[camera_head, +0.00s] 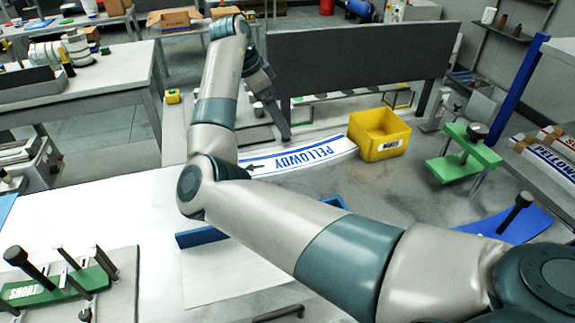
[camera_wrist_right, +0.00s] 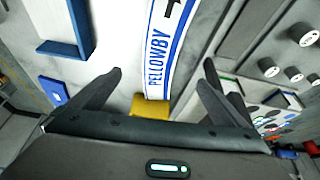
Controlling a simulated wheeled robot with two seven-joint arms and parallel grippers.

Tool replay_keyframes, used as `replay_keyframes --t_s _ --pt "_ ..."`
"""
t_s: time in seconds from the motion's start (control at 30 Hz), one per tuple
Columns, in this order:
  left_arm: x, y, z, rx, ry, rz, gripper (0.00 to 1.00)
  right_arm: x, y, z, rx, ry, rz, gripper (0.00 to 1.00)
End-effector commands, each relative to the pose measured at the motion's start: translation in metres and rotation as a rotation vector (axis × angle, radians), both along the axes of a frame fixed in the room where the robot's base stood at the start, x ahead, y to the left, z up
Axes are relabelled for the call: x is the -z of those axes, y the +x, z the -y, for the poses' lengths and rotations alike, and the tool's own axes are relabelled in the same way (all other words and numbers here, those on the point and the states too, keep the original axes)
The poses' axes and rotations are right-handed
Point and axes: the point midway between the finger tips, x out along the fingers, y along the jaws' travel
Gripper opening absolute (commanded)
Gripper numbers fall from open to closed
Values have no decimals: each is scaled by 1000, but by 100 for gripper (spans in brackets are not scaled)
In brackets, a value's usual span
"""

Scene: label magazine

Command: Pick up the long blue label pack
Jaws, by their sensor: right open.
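My right gripper (camera_head: 276,122) is beside the pack's far edge in the head view, fingers apart and empty. In the right wrist view the pack (camera_wrist_right: 163,52) runs between the open fingers of my right gripper (camera_wrist_right: 160,68); the height above it is hard to tell. My left gripper is not in view.
A yellow bin (camera_head: 379,135) stands at the pack's right end. A dark upright panel (camera_head: 360,55) rises behind. Blue and red label packs (camera_head: 545,153) lie at the right edge.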

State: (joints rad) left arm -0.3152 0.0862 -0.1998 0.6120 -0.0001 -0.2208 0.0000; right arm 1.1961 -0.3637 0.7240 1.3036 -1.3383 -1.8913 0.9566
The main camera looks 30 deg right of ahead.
Motion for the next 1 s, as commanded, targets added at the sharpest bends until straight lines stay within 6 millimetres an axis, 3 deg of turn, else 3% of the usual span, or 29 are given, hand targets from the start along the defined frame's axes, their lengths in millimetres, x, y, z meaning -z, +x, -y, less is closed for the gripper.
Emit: replay_keyframes --t_s 0.23,0.47,0.7,1.0 --pt "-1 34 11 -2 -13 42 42 0 0 0 -2 -1 -1 98" --pt "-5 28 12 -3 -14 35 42 7 0 4 -1 -1 -1 98" --pt "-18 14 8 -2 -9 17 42 37 -3 17 1 -1 -2 98" --pt "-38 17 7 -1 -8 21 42 86 -7 37 0 0 -3 98"
